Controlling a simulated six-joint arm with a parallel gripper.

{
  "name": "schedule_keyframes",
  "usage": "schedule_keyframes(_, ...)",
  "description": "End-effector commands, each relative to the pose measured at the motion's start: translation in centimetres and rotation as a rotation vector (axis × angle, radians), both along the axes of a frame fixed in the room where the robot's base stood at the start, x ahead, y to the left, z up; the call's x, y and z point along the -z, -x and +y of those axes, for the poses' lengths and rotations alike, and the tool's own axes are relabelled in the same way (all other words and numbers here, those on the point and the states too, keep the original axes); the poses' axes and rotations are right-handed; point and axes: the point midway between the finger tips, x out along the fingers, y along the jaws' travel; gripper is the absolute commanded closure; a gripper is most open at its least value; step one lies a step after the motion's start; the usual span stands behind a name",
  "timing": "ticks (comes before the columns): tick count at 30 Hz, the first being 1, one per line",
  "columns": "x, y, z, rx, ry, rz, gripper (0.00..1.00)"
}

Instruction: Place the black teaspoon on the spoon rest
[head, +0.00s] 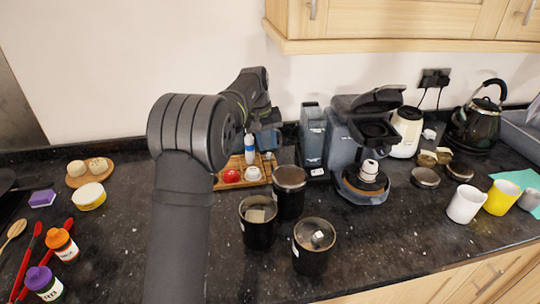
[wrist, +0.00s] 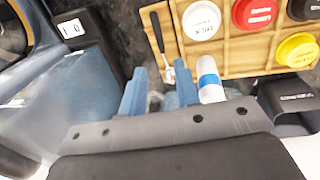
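A thin utensil with a dark handle (wrist: 158,32) and a pale metal end lies along the left edge of a wooden tray in the wrist view; it looks like the black teaspoon. My gripper (wrist: 160,88) has its two blue fingers spread apart, with the utensil's near end in line with the gap between them. I see no grip on it. I cannot make out the spoon rest in either view.
The wooden tray (wrist: 228,58) holds round lidded pods. A white bottle with a blue band (wrist: 208,82) stands close right of my fingers. A coffee machine (head: 345,135) is to the right. Dark canisters (head: 258,232) stand in front.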

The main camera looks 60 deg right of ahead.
Motion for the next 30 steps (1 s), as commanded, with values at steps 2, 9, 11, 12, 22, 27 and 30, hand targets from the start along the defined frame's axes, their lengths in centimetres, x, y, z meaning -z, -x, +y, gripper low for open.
schedule_keyframes(2, -1.5, -0.2, 0.1, -0.001, 0.003, -0.001, 0.71)
schedule_keyframes(9, -3.5, -0.4, 0.4, 0.0, 0.0, 0.0, 0.71)
schedule_keyframes(11, -3.6, -0.4, 0.4, 0.0, -0.001, 0.001, 0.71)
schedule_keyframes(12, -3.6, -0.4, 0.4, 0.0, -0.001, 0.0, 0.71)
schedule_keyframes(22, -3.2, -0.4, 0.3, 0.0, -0.001, 0.0, 0.71)
schedule_keyframes(27, -1.2, -0.1, 0.2, 0.001, -0.003, 0.001, 0.71)
schedule_keyframes(30, 0.7, 0.1, 0.0, 0.001, -0.003, 0.001, 0.71)
